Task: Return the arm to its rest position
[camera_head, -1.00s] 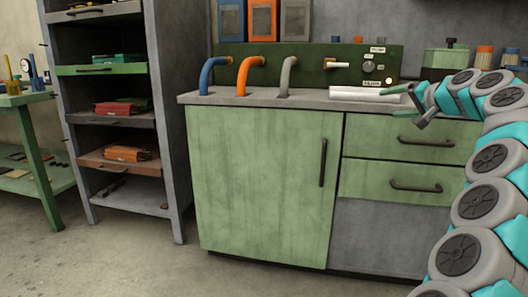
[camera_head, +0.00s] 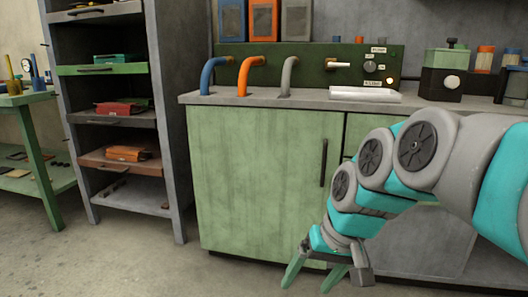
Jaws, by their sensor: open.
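My gripper (camera_head: 313,279) hangs low in front of the green cabinet (camera_head: 262,180), its two green fingers pointing down and spread apart. Nothing shows between the fingers. My arm comes in from the right edge, folds down and covers most of the drawers. A white roll or sheet stack (camera_head: 364,95) lies on the grey counter (camera_head: 312,103), well above the gripper and apart from it.
Blue, orange and grey bent pipes (camera_head: 249,75) rise from the counter before a green panel (camera_head: 372,65). A dark open shelf unit (camera_head: 124,129) with folders stands left, beside a green table (camera_head: 30,98). The floor (camera_head: 135,262) at front left is clear.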

